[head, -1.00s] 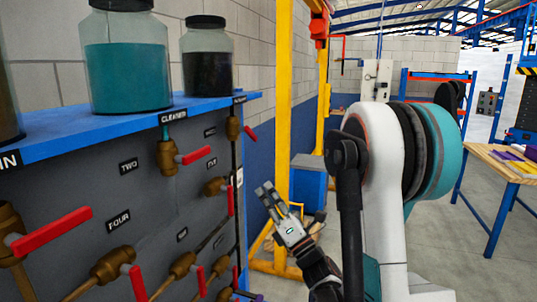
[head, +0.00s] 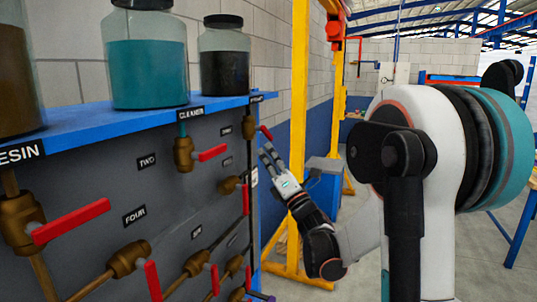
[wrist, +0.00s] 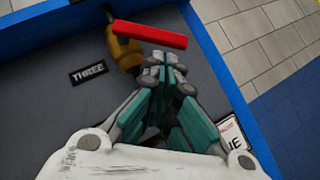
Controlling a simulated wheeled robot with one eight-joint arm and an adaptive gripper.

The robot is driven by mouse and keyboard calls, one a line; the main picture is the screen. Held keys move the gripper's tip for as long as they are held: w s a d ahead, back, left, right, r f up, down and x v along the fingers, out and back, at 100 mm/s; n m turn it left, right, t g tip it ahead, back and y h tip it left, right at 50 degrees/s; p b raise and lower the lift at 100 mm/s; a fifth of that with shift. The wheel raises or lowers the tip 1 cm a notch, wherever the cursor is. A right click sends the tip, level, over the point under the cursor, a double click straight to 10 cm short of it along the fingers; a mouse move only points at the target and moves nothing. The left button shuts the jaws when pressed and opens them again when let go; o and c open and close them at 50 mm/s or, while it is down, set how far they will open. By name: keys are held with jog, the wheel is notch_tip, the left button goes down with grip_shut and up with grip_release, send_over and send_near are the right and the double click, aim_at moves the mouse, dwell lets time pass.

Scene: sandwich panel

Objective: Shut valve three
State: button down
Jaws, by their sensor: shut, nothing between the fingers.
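Valve three is a brass valve (wrist: 126,50) with a red lever handle (wrist: 150,34), beside the label THREE (wrist: 88,72) in the wrist view. The handle lies crosswise, just beyond my fingertips. In the head view the valve (head: 248,127) sits at the panel's far upper end, its red handle (head: 266,133) sticking out to the right. My gripper (head: 267,148) is shut and empty just below that handle. The fingers (wrist: 168,62) also show in the wrist view, partly covering the valve's lower body. I cannot tell whether they touch the handle.
The grey panel (head: 90,200) carries several other red-handled valves, such as one below CLEANER (head: 184,154). A blue shelf (head: 110,128) with jars runs along its top. A yellow post (head: 298,100) stands behind my gripper.

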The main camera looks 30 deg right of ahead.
aim_at(272, 140)
jog(key=shift+w+d+r, duration=0.15)
jog(key=shift+d+r, duration=0.05)
jog(key=shift+r, duration=0.15)
dwell(0.3)
jog(key=shift+w+d+n+y, duration=0.15)
jog(key=shift+w+n+y, duration=0.05)
jog(key=shift+n+y, duration=0.45)
jog(key=shift+w+d+r+n+y+b, duration=0.1)
jog(key=shift+d+n+y+b, duration=0.1)
jog(key=shift+n+y, duration=0.25)
jog(key=shift+w+d+n+y+b, duration=0.1)
jog(key=shift+n+y+b, duration=0.15)
jog(key=shift+n, duration=0.25)
jog(key=n+y, duration=0.2)
jog(key=n, duration=0.1)
jog(key=w+d+n+g+y, duration=0.1)
jog(key=n+y, duration=0.1)
jog(key=y, duration=0.1)
jog(key=r+n+y, duration=0.1)
jog(key=n+y, duration=0.1)
jog(key=n, duration=0.1)
jog(key=shift+w+d+r+n+g+y, duration=0.1)
jog(key=shift+w+d+n+g+y, duration=0.05)
jog(key=shift+d+n+g+y, duration=0.2)
jog(key=shift+w+d+r+n+y, duration=0.15)
jog(key=shift+r+n+y, duration=0.2)
jog(key=shift+y, duration=0.15)
jog(key=shift+d, duration=0.1)
jog(key=shift+f, duration=0.1)
